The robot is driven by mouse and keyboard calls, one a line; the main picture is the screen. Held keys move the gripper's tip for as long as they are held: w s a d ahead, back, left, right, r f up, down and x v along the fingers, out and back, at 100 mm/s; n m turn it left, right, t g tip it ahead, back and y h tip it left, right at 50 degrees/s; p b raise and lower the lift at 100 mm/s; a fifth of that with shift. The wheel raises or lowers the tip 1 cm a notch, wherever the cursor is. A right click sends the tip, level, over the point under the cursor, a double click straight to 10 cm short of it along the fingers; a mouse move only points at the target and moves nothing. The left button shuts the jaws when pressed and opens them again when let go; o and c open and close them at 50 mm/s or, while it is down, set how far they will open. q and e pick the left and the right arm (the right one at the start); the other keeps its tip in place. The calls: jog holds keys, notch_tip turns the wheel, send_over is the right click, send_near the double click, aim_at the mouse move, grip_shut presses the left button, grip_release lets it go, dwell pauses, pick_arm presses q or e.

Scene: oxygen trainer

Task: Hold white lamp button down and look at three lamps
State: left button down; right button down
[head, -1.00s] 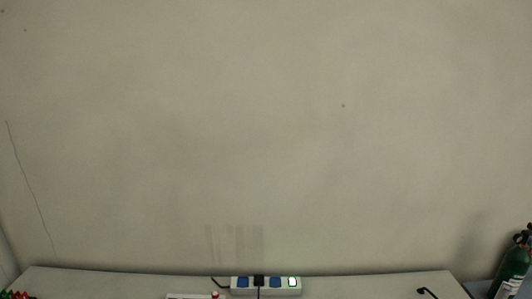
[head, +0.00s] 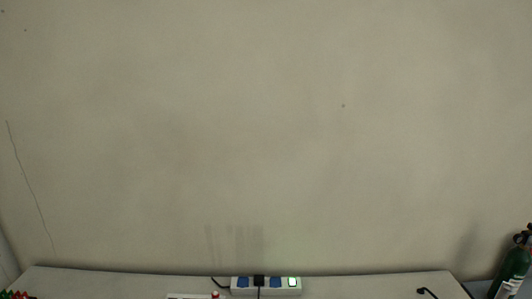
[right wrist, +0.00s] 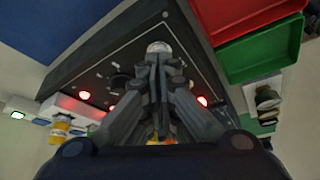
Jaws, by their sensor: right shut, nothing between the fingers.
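In the right wrist view my right gripper (right wrist: 157,60) is shut and empty, its fingertips at a pale round button (right wrist: 158,46) on a dark panel (right wrist: 105,62). The tips seem to touch the button; how far it is pressed I cannot tell. One red lamp (right wrist: 84,95) glows on the panel left of the fingers, and another red lamp (right wrist: 202,101) glows right of them. My left gripper is in neither view. The head view shows mostly bare wall, without the panel's lamps.
In the right wrist view a red tray (right wrist: 235,18) and a green tray (right wrist: 262,55) lie right of the panel. In the head view a power strip (head: 266,291) with a lit switch stands at the table's back, and a green cylinder (head: 513,273) is at the far right.

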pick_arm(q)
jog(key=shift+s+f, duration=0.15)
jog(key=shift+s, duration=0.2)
pick_arm(e)
jog(key=shift+f, duration=0.25)
